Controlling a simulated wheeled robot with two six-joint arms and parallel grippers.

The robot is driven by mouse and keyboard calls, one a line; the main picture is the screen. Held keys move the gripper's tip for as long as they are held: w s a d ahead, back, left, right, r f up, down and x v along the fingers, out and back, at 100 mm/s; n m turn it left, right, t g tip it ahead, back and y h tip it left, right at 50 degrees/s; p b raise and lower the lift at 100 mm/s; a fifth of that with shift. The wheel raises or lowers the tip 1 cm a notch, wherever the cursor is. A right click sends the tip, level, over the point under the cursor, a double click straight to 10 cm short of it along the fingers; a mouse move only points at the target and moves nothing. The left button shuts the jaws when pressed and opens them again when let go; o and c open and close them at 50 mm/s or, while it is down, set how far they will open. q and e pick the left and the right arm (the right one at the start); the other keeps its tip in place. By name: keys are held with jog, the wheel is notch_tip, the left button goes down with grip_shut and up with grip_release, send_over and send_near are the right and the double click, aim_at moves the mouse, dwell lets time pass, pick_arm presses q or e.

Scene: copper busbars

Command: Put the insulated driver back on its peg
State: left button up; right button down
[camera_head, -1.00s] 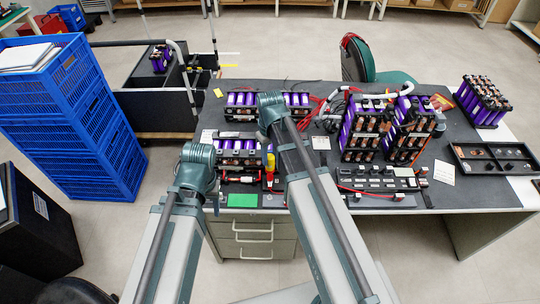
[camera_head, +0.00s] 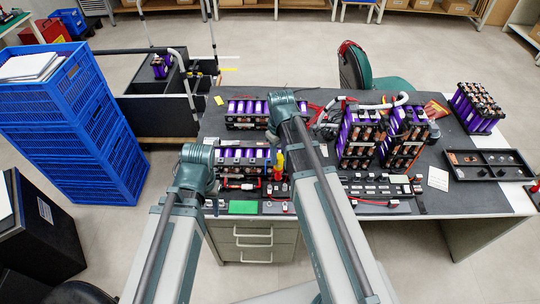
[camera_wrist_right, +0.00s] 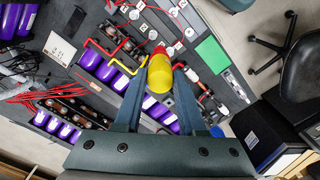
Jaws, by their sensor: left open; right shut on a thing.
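The insulated driver, with a yellow handle and red collar (camera_wrist_right: 160,75), is between the fingers of my right gripper (camera_wrist_right: 158,100) in the right wrist view. That gripper is shut on it. In the head view, the driver (camera_head: 279,161) shows beside my right arm, above the front of the bench; its lower end is hard to make out. My left gripper (camera_head: 213,189) is open and empty near the bench's front left edge, with its fingers mostly hidden by its own wrist. I cannot pick out the driver's peg in either view.
Purple battery modules (camera_head: 243,154) stand close to both grippers. Taller modules (camera_head: 360,136) stand to the right. A black tray (camera_head: 490,164) is at the far right.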

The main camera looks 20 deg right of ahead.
jog(key=s+d+f+b, duration=0.2)
jog(key=s+d, duration=0.1)
jog(key=d, duration=0.5)
jog(key=s+d+f+b, duration=0.2)
jog(key=s+d, duration=0.1)
jog(key=d, duration=0.5)
jog(key=shift+d+f, duration=0.15)
jog(key=shift+f, duration=0.15)
jog(key=shift+f+b, duration=0.9)
jog(key=shift+b, duration=0.25)
jog(key=shift+f, duration=0.25)
jog(key=shift+c, duration=2.1)
grip_release()
